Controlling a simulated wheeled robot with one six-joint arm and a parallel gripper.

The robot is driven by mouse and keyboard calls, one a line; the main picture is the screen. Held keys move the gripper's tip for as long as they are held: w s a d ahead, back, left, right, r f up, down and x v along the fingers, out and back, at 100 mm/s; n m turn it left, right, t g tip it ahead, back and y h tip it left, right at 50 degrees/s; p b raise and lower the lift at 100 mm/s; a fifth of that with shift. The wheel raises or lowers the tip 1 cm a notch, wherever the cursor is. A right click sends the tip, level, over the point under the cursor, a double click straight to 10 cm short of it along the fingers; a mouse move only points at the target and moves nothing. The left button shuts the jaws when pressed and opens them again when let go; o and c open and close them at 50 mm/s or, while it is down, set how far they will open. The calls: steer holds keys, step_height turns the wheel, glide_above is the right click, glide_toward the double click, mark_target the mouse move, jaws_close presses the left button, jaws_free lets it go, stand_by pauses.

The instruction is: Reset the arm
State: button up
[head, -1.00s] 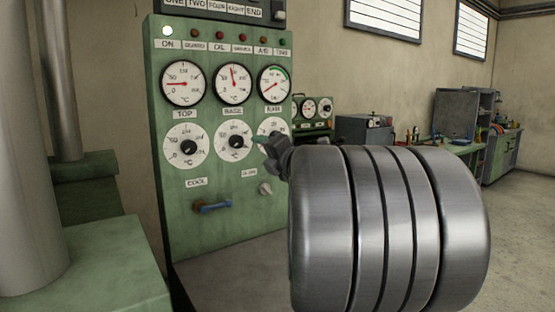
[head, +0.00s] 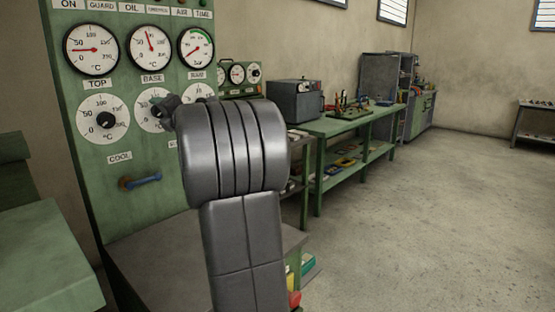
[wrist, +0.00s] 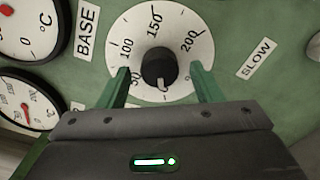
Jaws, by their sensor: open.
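My gripper (wrist: 160,70) is open in the wrist view. Its two green fingers stand apart on either side of a black knob (wrist: 158,64) on a white dial beside the BASE label. A gap shows between the knob and each finger. The knob's white mark points toward the gripper's body. In the head view my gripper (head: 170,104) is a small dark shape in front of the BASE dial (head: 147,113), partly hidden by my grey arm. I cannot tell its distance from the panel.
A green workbench (head: 345,124) with a grey box (head: 295,100) stands behind my arm. The floor at the right is clear.

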stand_by(0.4)
steer(key=v, duration=1.3)
steer(key=w+a+m+p, duration=0.8)
steer(key=m+p, duration=0.7)
steer(key=m, duration=0.4)
steer(key=shift+w+a+m, duration=0.3)
steer(key=shift+w+a, duration=0.1)
steer(key=shift+a, duration=0.45)
steer(key=shift+r, duration=0.1)
